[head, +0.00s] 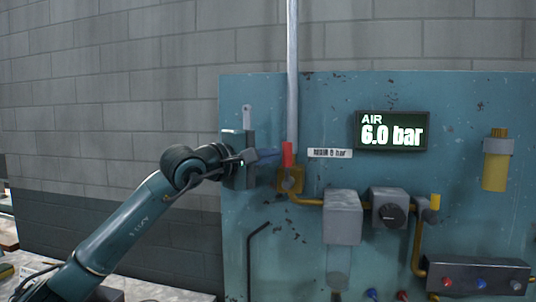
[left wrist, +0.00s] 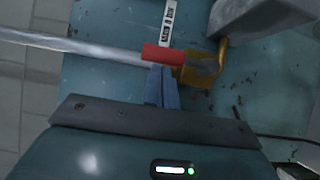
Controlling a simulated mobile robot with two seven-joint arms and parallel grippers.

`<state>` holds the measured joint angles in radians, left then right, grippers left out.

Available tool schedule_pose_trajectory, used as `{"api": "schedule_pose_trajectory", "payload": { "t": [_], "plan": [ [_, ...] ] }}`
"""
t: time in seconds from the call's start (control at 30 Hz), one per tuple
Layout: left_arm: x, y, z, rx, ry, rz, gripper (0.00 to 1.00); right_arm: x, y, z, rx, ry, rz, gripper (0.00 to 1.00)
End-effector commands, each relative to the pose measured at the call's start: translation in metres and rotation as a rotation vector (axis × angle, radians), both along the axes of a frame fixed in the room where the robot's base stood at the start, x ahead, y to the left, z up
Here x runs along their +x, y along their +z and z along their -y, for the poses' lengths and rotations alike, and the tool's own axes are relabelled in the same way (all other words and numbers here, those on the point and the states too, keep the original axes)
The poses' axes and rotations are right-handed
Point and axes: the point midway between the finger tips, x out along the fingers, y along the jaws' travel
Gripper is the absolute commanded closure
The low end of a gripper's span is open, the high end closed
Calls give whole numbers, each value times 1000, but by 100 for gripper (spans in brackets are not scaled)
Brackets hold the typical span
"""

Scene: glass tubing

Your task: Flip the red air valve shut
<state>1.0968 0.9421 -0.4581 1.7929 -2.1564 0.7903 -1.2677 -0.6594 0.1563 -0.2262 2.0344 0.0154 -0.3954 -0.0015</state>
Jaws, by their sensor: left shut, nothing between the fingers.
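The red air valve handle (head: 288,155) points up, in line with the grey vertical pipe (head: 292,70), above its brass valve body (head: 290,180). My left gripper (head: 268,157) is shut and empty, its blue fingers pointing right at the handle's left side. In the left wrist view the shut fingertips (left wrist: 160,72) lie right beside the red handle (left wrist: 163,54); whether they touch it I cannot tell. The brass body (left wrist: 203,70) shows to the right there. My right gripper is not in view.
The display (head: 392,131) on the blue panel (head: 450,100) reads AIR 6.0 bar. A grey box (head: 342,217), a regulator with a black knob (head: 391,215) and a yellow pipe sit right of the valve. A small label (head: 330,153) is beside the handle.

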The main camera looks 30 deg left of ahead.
Motion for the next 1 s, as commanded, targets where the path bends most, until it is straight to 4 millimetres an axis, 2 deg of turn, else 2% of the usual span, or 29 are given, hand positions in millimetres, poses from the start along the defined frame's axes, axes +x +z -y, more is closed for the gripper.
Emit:
{"api": "schedule_pose_trajectory", "payload": {
  "t": [0.73,1.0],
  "plan": [
    [1,3,5,-1,-1,1,100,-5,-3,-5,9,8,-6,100],
    [3,6,12,-1,-2,1,100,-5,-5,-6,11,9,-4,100]
  ]
}}
